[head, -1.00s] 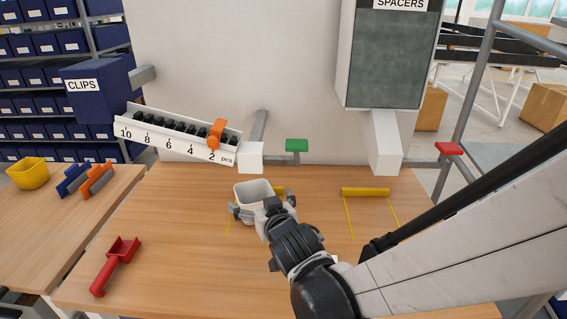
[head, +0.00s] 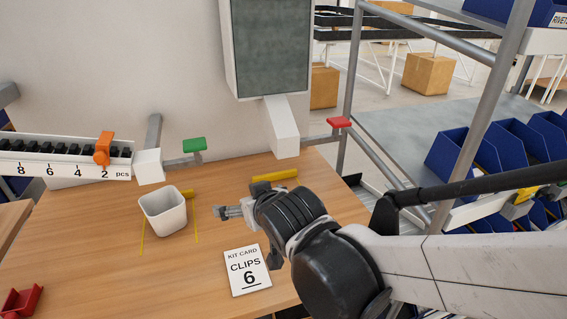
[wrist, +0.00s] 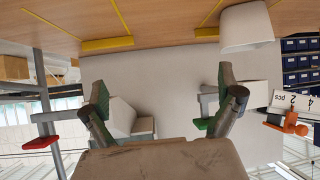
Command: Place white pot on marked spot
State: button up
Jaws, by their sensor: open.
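The white pot (head: 165,215) stands upright and open on the wooden table, between the two thin yellow lines of the left marked spot (head: 196,222). The yellow bar (head: 188,193) of that spot is partly hidden behind it. My gripper (head: 220,211) is open and empty to the right of the pot, apart from it. In the wrist view, the pot (wrist: 246,27) is at the upper right, beyond the spread fingers (wrist: 166,97). A second marked spot with a yellow bar (head: 275,176) lies at the right, its lines mostly hidden by my arm.
A kit card reading "CLIPS 6" (head: 247,271) lies in front of my gripper. A clip dispenser (head: 60,160) with an orange slider, a green lever (head: 194,145) and a red lever (head: 339,122) are at the back. A red scoop (head: 20,302) lies at lower left.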

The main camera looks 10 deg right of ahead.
jog(key=s+d+m+g+h, duration=0.2)
jog(key=s+d+m+g, duration=0.1)
jog(key=s+d, duration=1.1)
jog(key=shift+s+d+r+g+h, duration=0.2)
jog(key=shift+d+g+h, duration=0.1)
jog(key=shift+d+g, duration=0.55)
jog(key=shift+d+t, duration=0.15)
jog(key=shift+t, duration=0.1)
jog(key=shift+c, duration=0.4)
